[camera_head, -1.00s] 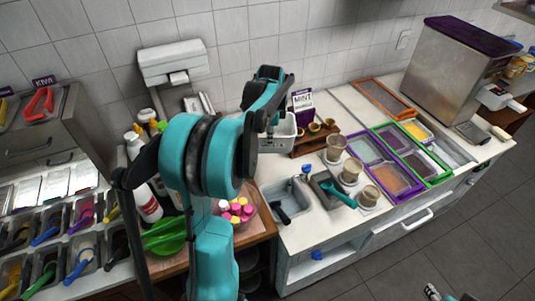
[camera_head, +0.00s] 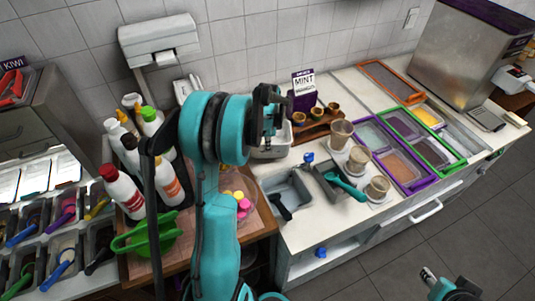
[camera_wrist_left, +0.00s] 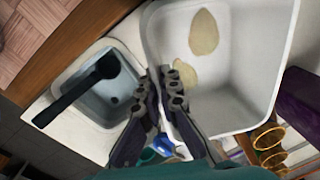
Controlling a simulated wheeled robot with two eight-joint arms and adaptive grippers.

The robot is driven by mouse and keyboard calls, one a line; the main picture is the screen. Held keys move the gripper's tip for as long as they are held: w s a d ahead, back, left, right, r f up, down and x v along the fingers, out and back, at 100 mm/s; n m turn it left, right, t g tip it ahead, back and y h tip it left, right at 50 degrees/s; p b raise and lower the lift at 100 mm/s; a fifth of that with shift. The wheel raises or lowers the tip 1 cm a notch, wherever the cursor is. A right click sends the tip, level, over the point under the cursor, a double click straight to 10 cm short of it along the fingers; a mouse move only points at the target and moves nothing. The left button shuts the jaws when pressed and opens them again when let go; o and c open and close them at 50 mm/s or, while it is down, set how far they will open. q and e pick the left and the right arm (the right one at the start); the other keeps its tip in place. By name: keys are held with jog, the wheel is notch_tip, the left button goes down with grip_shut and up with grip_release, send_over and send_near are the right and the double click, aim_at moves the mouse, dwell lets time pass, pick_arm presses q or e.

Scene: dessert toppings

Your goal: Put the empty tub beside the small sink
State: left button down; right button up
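The empty tub (camera_head: 268,152) is light grey-white and stands at the back of the counter, just behind the small sink (camera_head: 288,190). In the left wrist view the tub (camera_wrist_left: 235,95) is close up, with two beige patches inside. My left gripper (camera_head: 270,115) is at the tub's rim. In the left wrist view its fingers (camera_wrist_left: 163,80) are close together across the tub wall. I cannot tell if the tub's base touches the counter. The sink (camera_wrist_left: 100,85) holds a black-handled tool. My right gripper (camera_head: 430,275) is low at the right, away from the counter.
A wooden stand (camera_head: 318,128) with small cups and a mint sign (camera_head: 303,85) is right of the tub. Several beige cups (camera_head: 357,158) and a dark tray with a teal scoop (camera_head: 345,187) are right of the sink. Bottles (camera_head: 120,190) crowd the left.

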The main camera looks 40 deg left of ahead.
pick_arm(q)
jog(key=shift+f+b, duration=0.45)
jog(key=shift+f, duration=1.4)
jog(key=c, duration=2.2)
grip_release()
jog(key=shift+f, duration=0.2)
jog(key=o, duration=0.5)
jog(key=shift+r, duration=0.2)
